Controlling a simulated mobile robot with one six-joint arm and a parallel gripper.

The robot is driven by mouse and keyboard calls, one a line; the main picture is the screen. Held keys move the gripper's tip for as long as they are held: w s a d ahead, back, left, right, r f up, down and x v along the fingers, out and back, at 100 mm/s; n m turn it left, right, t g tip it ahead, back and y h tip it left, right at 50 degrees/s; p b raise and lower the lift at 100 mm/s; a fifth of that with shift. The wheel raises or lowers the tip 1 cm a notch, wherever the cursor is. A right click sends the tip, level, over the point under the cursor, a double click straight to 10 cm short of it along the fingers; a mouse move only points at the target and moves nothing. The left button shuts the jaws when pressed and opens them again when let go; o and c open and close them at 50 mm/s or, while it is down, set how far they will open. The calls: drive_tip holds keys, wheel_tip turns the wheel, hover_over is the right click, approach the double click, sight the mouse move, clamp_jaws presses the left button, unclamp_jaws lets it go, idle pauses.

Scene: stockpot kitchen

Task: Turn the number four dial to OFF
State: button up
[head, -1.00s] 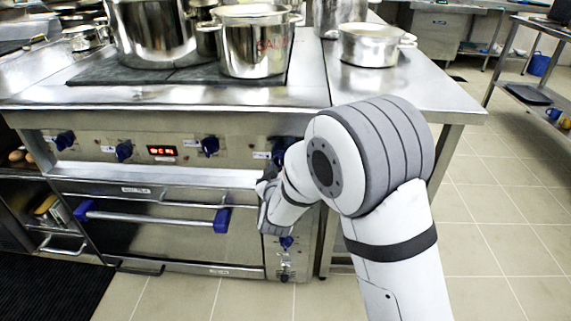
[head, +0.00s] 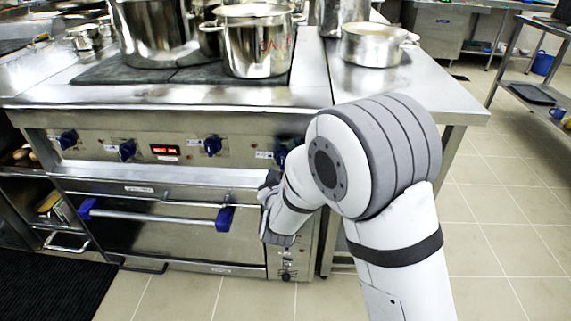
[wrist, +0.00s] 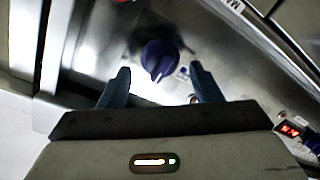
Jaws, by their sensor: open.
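The stove front has a row of blue dials. The number four dial, rightmost in the row (head: 281,155), shows partly above my arm in the head view. In the wrist view a blue dial (wrist: 160,58), which looks like the same one, sits between and beyond my fingertips. Its grip ridge points toward the lower part of that picture; its marks are too blurred to read. My gripper (wrist: 158,70) is open, one finger to each side of the dial in the picture, with no contact visible. In the head view the fingertips are not clear.
Other blue dials (head: 212,145) and a red display (head: 165,150) lie to the left. The oven handle (head: 155,218) sticks out below. Pots (head: 258,45) stand on the stove top. The tiled floor (head: 500,220) at right is free.

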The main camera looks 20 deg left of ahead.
drive_tip(key=v, duration=0.5)
drive_tip(key=shift+s+p, duration=0.1)
drive_tip(key=shift+p, duration=0.3)
drive_tip(key=shift+d, duration=0.1)
drive_tip(key=d+r+m+g+h+p, duration=0.1)
drive_tip(key=d+r+m+g+p, duration=0.4)
drive_tip(key=d+r+p, duration=1.15)
drive_tip(key=s+d+r+m+g+h+p, duration=0.3)
drive_tip(key=s+d+r+g+p, duration=0.6)
drive_tip(key=s+d+r, duration=0.8)
drive_tip(key=s+d+m+p, duration=0.1)
drive_tip(key=s+m+p, duration=0.1)
drive_tip(key=s, duration=0.1)
drive_tip(key=shift+s+d+h, duration=0.2)
drive_tip(key=shift+s+h, duration=0.1)
drive_tip(key=shift+h, duration=0.1)
